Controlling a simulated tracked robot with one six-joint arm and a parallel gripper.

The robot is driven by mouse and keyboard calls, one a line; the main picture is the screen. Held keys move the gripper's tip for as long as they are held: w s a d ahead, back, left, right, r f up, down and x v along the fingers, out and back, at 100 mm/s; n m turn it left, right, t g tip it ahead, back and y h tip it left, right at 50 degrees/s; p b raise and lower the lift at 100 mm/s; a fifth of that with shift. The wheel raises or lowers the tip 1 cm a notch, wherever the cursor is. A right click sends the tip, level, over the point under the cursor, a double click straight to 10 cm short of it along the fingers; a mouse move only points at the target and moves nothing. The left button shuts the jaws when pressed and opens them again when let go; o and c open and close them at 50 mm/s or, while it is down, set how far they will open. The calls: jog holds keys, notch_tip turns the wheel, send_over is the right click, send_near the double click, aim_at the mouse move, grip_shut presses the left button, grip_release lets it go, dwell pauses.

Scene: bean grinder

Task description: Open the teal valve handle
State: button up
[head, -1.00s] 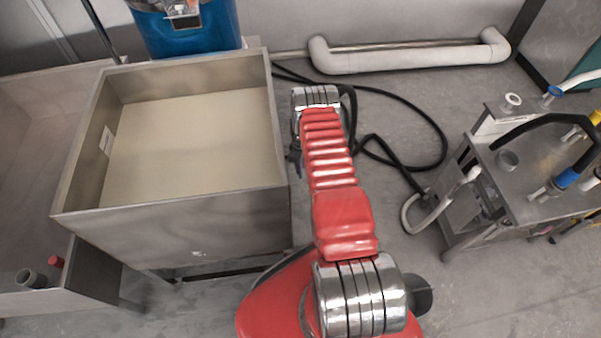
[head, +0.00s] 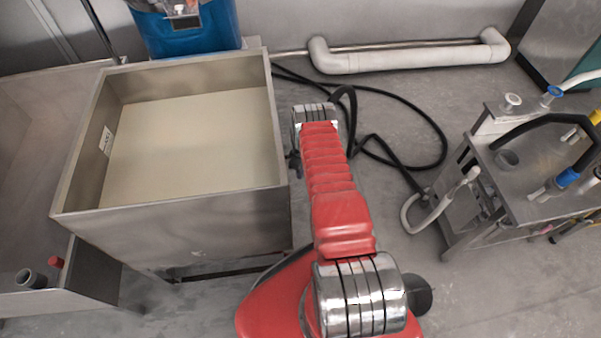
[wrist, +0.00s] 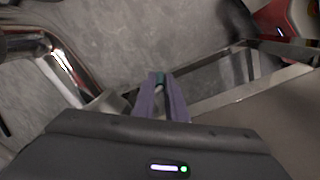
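In the wrist view, my gripper (wrist: 161,76) has two purple-grey fingers that nearly meet at their tips. A small teal piece, seemingly the teal valve handle (wrist: 160,80), shows between the tips, and the fingers look shut on it. A pale bit shows just below the teal. Most of the handle and its valve body are hidden. In the head view my red arm covers this area, and neither my gripper nor the handle can be seen there.
A shiny metal pipe (wrist: 68,68) is left of my fingers in the wrist view. A steel bin (head: 170,215) stands left of my arm in the head view. A black hose (head: 405,103) lies on the floor, and a steel cart (head: 530,200) stands at right.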

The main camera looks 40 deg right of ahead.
grip_shut()
jog(key=shift+s+d+g+h, duration=0.15)
jog(key=shift+d+g+h, duration=0.2)
jog(key=shift+h, duration=0.35)
jog(key=shift+a, duration=0.1)
jog(key=shift+o, duration=1.4)
grip_release()
jog(key=shift+r, duration=0.15)
notch_tip(320, 180, up, 12)
jog(key=a, duration=0.1)
jog(key=shift+w+a+f, duration=0.2)
jog(key=shift+w+f, duration=0.05)
jog(key=shift+w, duration=0.15)
